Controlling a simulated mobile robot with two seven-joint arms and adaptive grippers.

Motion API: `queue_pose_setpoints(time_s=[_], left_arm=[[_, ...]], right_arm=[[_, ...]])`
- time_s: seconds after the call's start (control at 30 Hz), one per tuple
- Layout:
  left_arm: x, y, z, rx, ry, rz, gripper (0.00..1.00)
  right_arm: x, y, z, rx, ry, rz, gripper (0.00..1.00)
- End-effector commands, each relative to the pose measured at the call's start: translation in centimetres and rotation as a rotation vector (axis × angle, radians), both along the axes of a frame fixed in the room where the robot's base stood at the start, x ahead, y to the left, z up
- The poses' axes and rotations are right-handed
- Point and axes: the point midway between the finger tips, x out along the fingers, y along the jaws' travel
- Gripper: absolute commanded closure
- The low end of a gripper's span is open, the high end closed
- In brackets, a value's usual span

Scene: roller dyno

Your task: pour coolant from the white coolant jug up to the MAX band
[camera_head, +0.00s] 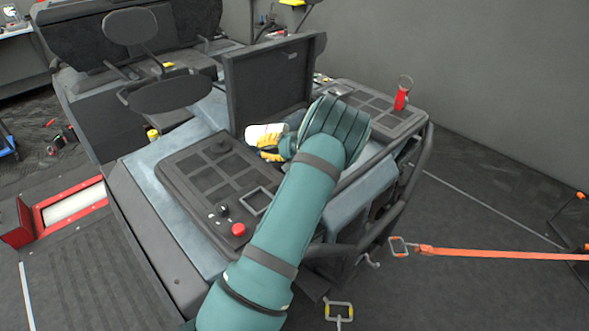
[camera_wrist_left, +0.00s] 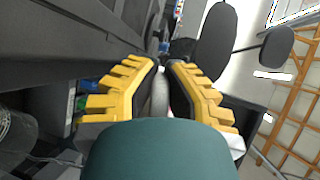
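The white coolant jug (camera_head: 262,132) shows in part beside the raised dark lid, with my left gripper (camera_head: 268,148) at it. The yellow fingers overlap its lower side, and my teal forearm and wrist cover much of that area. In the left wrist view, the fingers of my left gripper (camera_wrist_left: 163,66) are partly closed, with a grey curved piece between them. White parts of the jug (camera_wrist_left: 237,145) show past the fingers. The jug's spout and tilt are unclear. No MAX band or coolant reservoir is visible. My right gripper is not in view.
A dark open lid (camera_head: 268,80) stands just behind the jug. A panel (camera_head: 210,180) with a red knob (camera_head: 238,230) lies left of my arm. A red object (camera_head: 402,95) stands on the far-right panel. An orange strap (camera_head: 490,254) runs right; floor there is mostly clear.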

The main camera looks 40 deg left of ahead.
Motion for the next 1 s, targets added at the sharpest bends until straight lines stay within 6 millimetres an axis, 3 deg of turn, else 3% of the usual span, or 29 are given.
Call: queue_pose_setpoints(time_s=[1.0], left_arm=[[-0.2, 0.3, -0.6, 0.063, 0.031, -0.002, 1.0]], right_arm=[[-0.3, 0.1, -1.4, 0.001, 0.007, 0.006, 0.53]])
